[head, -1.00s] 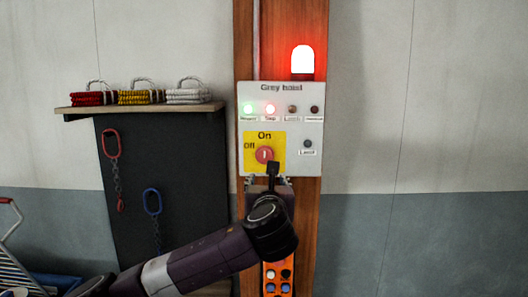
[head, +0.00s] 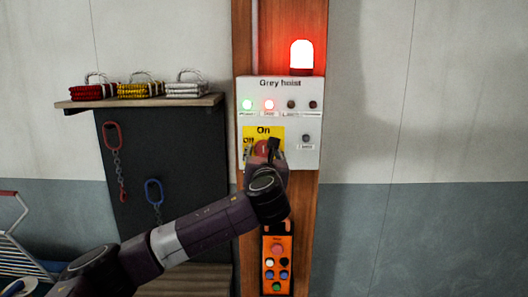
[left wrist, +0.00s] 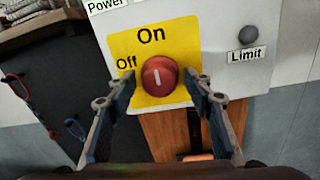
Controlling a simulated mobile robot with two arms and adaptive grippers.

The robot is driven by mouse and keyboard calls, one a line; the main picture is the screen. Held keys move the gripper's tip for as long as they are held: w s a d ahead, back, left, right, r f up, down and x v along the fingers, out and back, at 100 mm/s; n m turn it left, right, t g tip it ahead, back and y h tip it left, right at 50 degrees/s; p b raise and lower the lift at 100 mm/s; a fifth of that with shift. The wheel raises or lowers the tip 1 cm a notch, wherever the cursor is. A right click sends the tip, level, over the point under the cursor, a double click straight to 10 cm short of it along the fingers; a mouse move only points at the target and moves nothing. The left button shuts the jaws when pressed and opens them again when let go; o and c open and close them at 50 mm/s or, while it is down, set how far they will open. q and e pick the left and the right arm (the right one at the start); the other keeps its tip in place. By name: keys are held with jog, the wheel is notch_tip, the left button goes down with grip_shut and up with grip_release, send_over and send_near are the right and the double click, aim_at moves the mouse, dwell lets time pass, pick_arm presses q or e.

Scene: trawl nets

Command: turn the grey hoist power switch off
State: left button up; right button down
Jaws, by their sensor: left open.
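The grey hoist panel (head: 300,125) is mounted on a wooden post. Its red rotary power switch (head: 262,149) sits on a yellow plate marked On at the top and Off at the left. In the left wrist view the red knob (left wrist: 159,76) shows a white mark pointing up, toward On. My left gripper (left wrist: 158,88) is open, with one finger on each side of the knob; I cannot tell whether they touch it. In the head view the left gripper (head: 265,155) partly covers the knob and the Off label. My right gripper is not in view.
A red lamp (head: 301,54) glows above the panel. Green and red indicators are lit on it. An orange pendant control (head: 277,262) hangs below on the post. A shelf with slings (head: 140,101) and a dark board with hooks stand to the left.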

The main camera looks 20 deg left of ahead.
pick_arm(q)
jog(key=shift+c, duration=0.6)
jog(key=c, duration=1)
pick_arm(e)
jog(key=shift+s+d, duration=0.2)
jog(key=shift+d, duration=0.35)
pick_arm(q)
jog(key=shift+f, duration=0.1)
jog(key=shift+c, duration=0.2)
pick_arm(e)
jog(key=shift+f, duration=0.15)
pick_arm(q)
jog(key=n+b, duration=0.1)
jog(key=n, duration=0.3)
jog(key=shift+n+b, duration=0.3)
jog(key=shift+n, duration=0.1)
jog(key=n+b, duration=0.1)
jog(key=n, duration=0.3)
jog(key=shift+n, duration=0.3)
jog(key=n+b, duration=0.2)
jog(key=n, duration=0.3)
jog(key=shift+h, duration=0.3)
jog(key=shift+a+n+b, duration=0.1)
jog(key=shift+n+b, duration=0.3)
jog(key=shift+n, duration=1)
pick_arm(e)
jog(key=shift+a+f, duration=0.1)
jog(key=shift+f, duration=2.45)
